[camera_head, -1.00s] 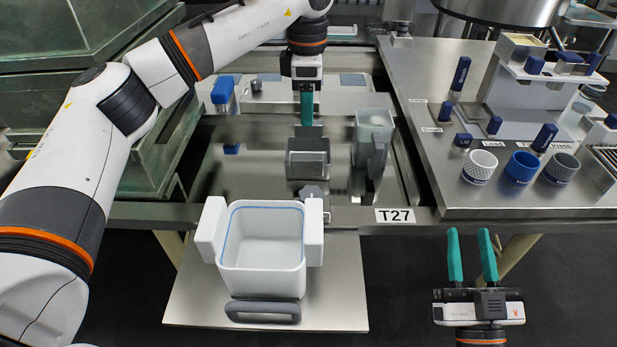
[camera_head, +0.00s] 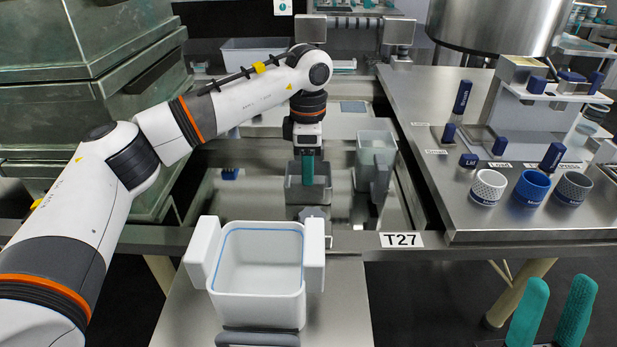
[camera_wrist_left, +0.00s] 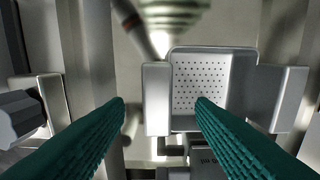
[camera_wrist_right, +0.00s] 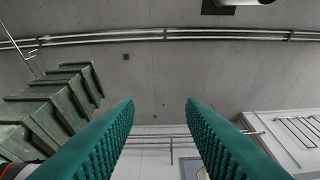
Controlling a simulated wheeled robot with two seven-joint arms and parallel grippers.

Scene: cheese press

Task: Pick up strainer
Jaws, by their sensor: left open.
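A grey box with a perforated floor, which looks like the strainer (camera_wrist_left: 205,85), is below my left gripper in the left wrist view. It has a block-like handle on each side. The same grey box (camera_head: 296,192) stands in the steel basin in the head view. My left gripper (camera_wrist_left: 160,112) is open and empty, its teal fingers either side of the box's left handle in that picture. In the head view my left gripper (camera_head: 307,172) overlaps the box; whether it touches is unclear. My right gripper (camera_head: 552,312) is open and empty at lower right.
A white handled tub (camera_head: 258,265) stands in front of the basin. A translucent grey container (camera_head: 376,150) is right of the grey box. White (camera_head: 486,187), blue (camera_head: 530,188) and grey (camera_head: 573,187) cups stand on the right bench. Green crates (camera_head: 80,90) are stacked at left.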

